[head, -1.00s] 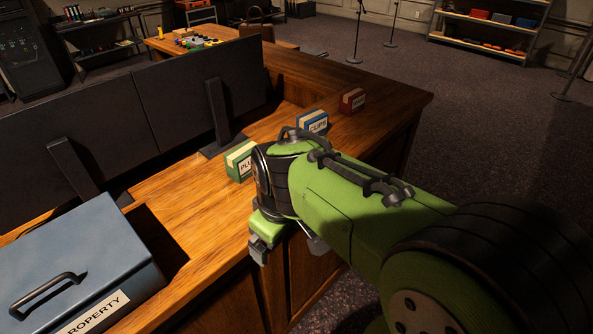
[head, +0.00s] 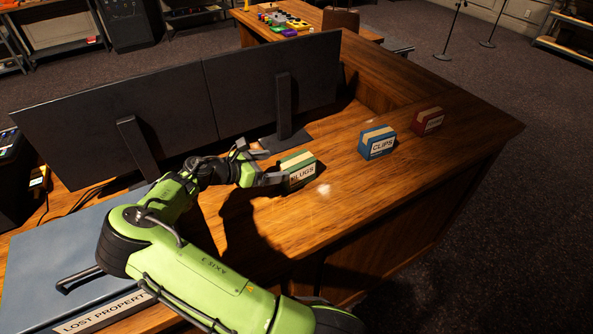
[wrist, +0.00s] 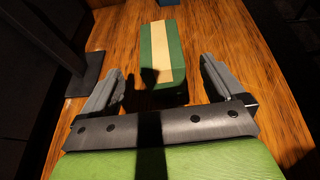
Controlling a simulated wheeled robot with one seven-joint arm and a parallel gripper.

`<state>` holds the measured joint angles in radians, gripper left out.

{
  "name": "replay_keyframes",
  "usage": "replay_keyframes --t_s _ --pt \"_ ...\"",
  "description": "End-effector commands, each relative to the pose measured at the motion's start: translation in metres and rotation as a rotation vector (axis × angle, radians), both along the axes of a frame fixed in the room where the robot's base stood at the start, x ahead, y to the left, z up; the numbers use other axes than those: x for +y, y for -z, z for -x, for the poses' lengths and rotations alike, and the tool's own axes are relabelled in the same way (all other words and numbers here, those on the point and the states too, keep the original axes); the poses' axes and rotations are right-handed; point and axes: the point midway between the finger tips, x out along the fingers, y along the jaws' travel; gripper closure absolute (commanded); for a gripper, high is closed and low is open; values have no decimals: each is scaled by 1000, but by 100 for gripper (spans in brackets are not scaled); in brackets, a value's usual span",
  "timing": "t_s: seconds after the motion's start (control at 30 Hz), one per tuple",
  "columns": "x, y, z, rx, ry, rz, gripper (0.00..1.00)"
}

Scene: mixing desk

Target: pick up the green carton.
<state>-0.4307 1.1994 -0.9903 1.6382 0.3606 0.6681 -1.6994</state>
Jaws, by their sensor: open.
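The green carton (head: 298,170) stands on the wooden desk, with a cream band across its top and a label reading SLUGS. My gripper (head: 267,164) is at its left end in the head view, low over the desk. In the wrist view the green carton (wrist: 162,50) lies straight ahead, its near end about level with the fingertips. My gripper (wrist: 160,75) is open, with one finger to each side of the carton's line and a gap on both sides. A shadow falls on the carton's near end.
A blue CLIPS carton (head: 377,142) and a red carton (head: 427,121) stand further right along the desk (head: 400,190). Two dark monitors (head: 270,85) on stands rise behind my arm. A blue-grey lost property box (head: 60,250) is at the lower left. Desk right of the green carton is clear.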

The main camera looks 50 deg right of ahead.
Motion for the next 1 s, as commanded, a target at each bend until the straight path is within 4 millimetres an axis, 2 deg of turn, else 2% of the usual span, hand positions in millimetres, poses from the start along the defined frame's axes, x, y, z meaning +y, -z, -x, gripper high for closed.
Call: replay_keyframes --t_s 0.1,0.27,0.5,0.77,1.0 --pt "-24 11 7 1 4 -2 4" --pt "-41 18 11 0 3 -2 4" --pt "-79 34 21 0 4 -3 4" --pt "-84 36 21 -1 1 -4 4" --pt "-84 36 21 -1 1 -4 40"
